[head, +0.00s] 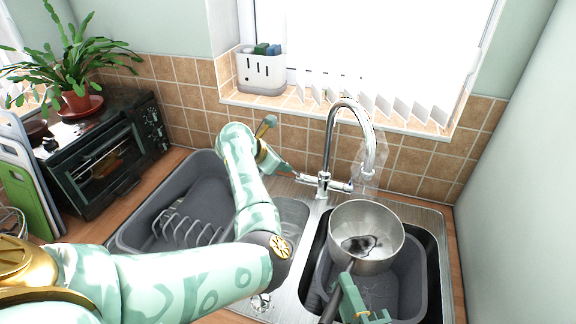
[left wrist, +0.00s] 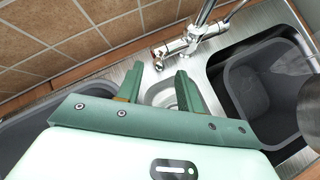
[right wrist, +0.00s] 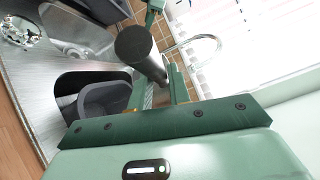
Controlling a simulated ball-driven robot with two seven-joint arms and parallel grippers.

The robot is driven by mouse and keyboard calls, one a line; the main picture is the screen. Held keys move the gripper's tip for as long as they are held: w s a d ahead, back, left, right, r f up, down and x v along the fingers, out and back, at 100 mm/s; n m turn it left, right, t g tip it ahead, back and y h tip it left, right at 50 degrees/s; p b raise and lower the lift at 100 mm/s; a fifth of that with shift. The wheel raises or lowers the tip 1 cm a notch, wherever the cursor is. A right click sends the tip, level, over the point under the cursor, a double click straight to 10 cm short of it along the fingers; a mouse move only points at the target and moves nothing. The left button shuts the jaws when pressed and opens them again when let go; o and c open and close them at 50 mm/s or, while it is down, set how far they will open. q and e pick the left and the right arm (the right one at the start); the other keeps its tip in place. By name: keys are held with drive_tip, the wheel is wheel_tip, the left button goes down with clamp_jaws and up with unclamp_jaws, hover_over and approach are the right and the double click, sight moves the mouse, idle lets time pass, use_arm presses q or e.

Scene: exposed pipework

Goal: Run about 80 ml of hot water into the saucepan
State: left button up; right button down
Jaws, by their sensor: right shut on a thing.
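The steel saucepan (head: 384,254) is held over the right sink bowl, below the spout of the chrome tap (head: 334,135). A faint clear streak shows under the spout, above the pan. A dark glossy patch lies on the pan's floor; I cannot tell the water depth. My right gripper (head: 345,287) is shut on the pan's dark handle (right wrist: 138,48), whose end shows in the right wrist view. My left gripper (left wrist: 158,82) is open and empty. Its fingertips are close to the tap's left lever (left wrist: 157,64), which has a red mark. Contact is unclear.
A grey basin (head: 405,275) sits in the right bowl under the pan. A grey tub with a rack (head: 180,225) stands left of the tap. A mini oven (head: 105,150) and plant are at the far left. The tiled wall and windowsill (head: 300,103) close off the back.

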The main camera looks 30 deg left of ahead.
sight(295, 172)
use_arm(q)
drive_tip(key=x, duration=0.5)
drive_tip(key=shift+r, duration=0.1)
drive_tip(key=shift+c, duration=0.4)
clamp_jaws()
drive_tip(key=shift+s+d+f+m+t, duration=0.1)
drive_tip(key=shift+s+f+m+t, duration=0.15)
drive_tip(key=shift+s+f+t, duration=0.8)
drive_tip(key=shift+s+d+f+m+t, duration=0.2)
drive_tip(key=shift+s+f+t, duration=0.4)
drive_tip(key=shift+t, duration=0.85)
use_arm(e)
drive_tip(key=shift+r, duration=0.1)
use_arm(q)
drive_tip(key=shift+o, duration=0.4)
unclamp_jaws()
